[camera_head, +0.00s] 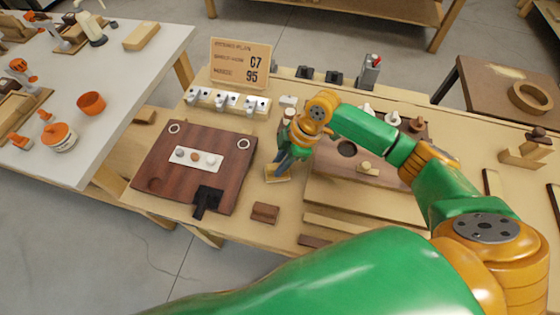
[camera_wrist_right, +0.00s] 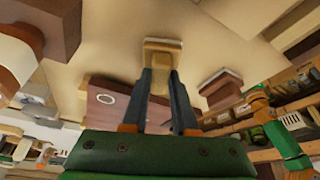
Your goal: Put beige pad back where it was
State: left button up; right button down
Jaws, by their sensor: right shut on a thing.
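The beige pad (camera_head: 277,173) is a small block on a wider flat base, seen at my right gripper's fingertips, on or just above the bench between the dark brown board and the wooden platform. My right gripper (camera_head: 282,163) points down and is shut on the pad. In the right wrist view, the pad (camera_wrist_right: 162,45) shows beyond the fingertips (camera_wrist_right: 165,78), its narrow upper part between them. The head view does not clearly show whether its base touches the bench. My left gripper is not in view.
The dark brown board (camera_head: 165,185) holds a white strip with three round pieces and a black clip. A small brown block (camera_head: 265,212) lies on the bench in front. The platform (camera_head: 325,195) is at right. A sign (camera_head: 240,62) and white racks (camera_head: 228,101) stand behind.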

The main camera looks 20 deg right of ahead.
jog(key=shift+f, duration=0.2)
jog(key=c, duration=0.7)
grip_release()
jog(key=w+v, duration=0.1)
jog(key=v, duration=1.1)
jog(key=shift+s+r, duration=0.25)
jog(key=shift+s, duration=0.2)
